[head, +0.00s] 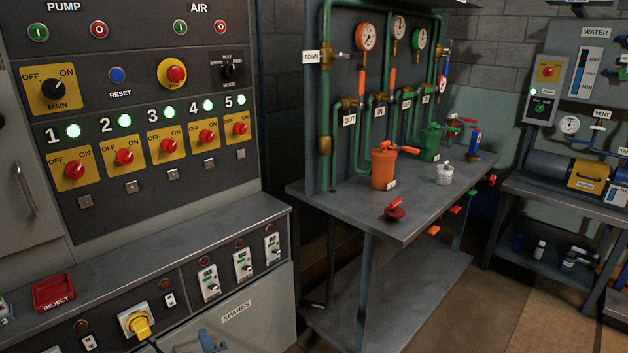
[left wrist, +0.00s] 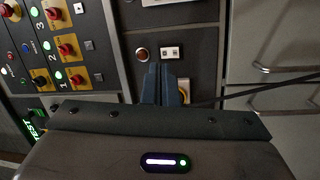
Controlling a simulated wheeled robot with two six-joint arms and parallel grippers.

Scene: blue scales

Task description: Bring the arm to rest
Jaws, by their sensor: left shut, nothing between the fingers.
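My left gripper (head: 208,341) shows only as blue fingertips at the bottom edge of the head view, in front of the grey SPARES cabinet front (head: 254,310). In the left wrist view its two blue fingers (left wrist: 163,84) are together with nothing between them. Beyond them are the dark console front, a red lamp (left wrist: 141,54) and a small white switch plate (left wrist: 171,52). A yellow plug (head: 139,325) with a black cable sits on the console front, left of the gripper in the head view. The rest of my left arm is out of the head view. My right gripper is in neither view.
The control panel (head: 150,50) has switches 1 to 5, their green lamps lit. The console ledge (head: 180,232) juts out below, with a red REJECT tray (head: 54,293). The pipe workbench (head: 330,195) stands right. Floor (head: 530,305) is clear at lower right.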

